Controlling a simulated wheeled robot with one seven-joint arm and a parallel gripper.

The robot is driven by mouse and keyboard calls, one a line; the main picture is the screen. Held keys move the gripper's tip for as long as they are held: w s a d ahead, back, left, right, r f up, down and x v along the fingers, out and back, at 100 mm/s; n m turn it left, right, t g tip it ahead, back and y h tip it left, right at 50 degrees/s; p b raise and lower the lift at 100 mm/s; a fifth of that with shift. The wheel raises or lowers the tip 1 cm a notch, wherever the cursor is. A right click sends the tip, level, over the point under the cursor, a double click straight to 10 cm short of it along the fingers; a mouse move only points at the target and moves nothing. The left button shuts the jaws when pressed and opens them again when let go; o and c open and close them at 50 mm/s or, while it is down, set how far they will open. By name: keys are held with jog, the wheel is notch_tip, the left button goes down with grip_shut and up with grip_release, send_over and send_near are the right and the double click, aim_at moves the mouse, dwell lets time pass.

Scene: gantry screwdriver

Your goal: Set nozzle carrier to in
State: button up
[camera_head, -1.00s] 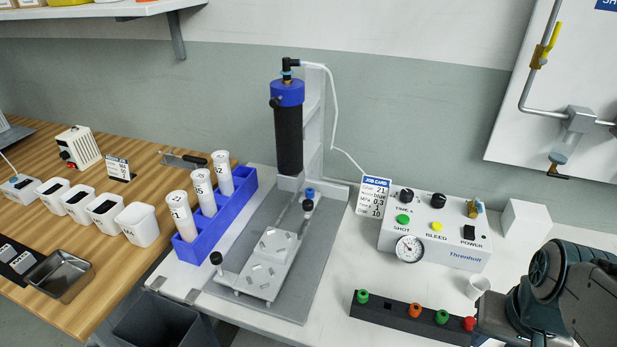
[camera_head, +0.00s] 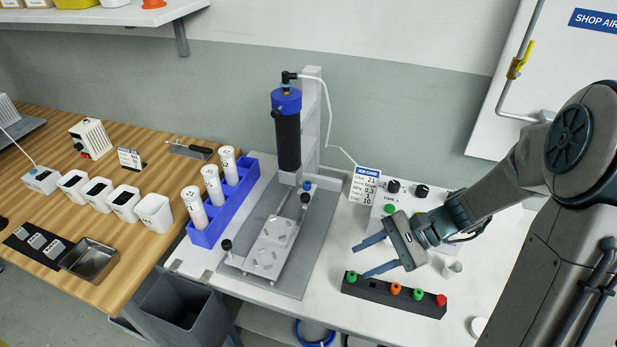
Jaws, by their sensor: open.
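The dispensing stand carries a black upright barrel with a blue cap (camera_head: 287,130). Below it, a light grey slide plate (camera_head: 268,255) with small raised blocks lies on a grey base (camera_head: 308,262). A black knob (camera_head: 226,245) stands at the plate's front left, and another black knob (camera_head: 305,198) and a blue knob (camera_head: 307,186) are at the back, under the barrel. I cannot tell for sure which part is the nozzle carrier. My gripper (camera_head: 361,261) is open and empty, right of the slide plate and apart from it, with its fingers pointing left.
A black strip with several coloured nozzles (camera_head: 392,297) lies just in front of my gripper. The control box (camera_head: 375,222) is partly hidden behind my arm. A blue rack with white tubes (camera_head: 233,207) stands left of the stand. A job card (camera_head: 364,184) stands behind.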

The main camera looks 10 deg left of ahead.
jog(key=w+a+r+m+t+y+p, duration=0.2)
jog(key=w+a+m+y+p, duration=0.15)
jog(key=w+m+y, duration=0.2)
jog(key=m+t+y+p, duration=0.2)
jog(key=m+t, duration=0.1)
jog(key=m, duration=0.1)
send_near(305, 195)
jog(key=a, duration=0.3)
jog(key=a+p, duration=0.1)
jog(key=a, duration=0.2)
jog(key=a+f+p, duration=0.1)
jog(key=a, duration=0.3)
jog(key=shift+w, duration=0.3)
jog(key=shift+m+t, duration=0.25)
jog(key=shift+t, duration=0.05)
grip_shut()
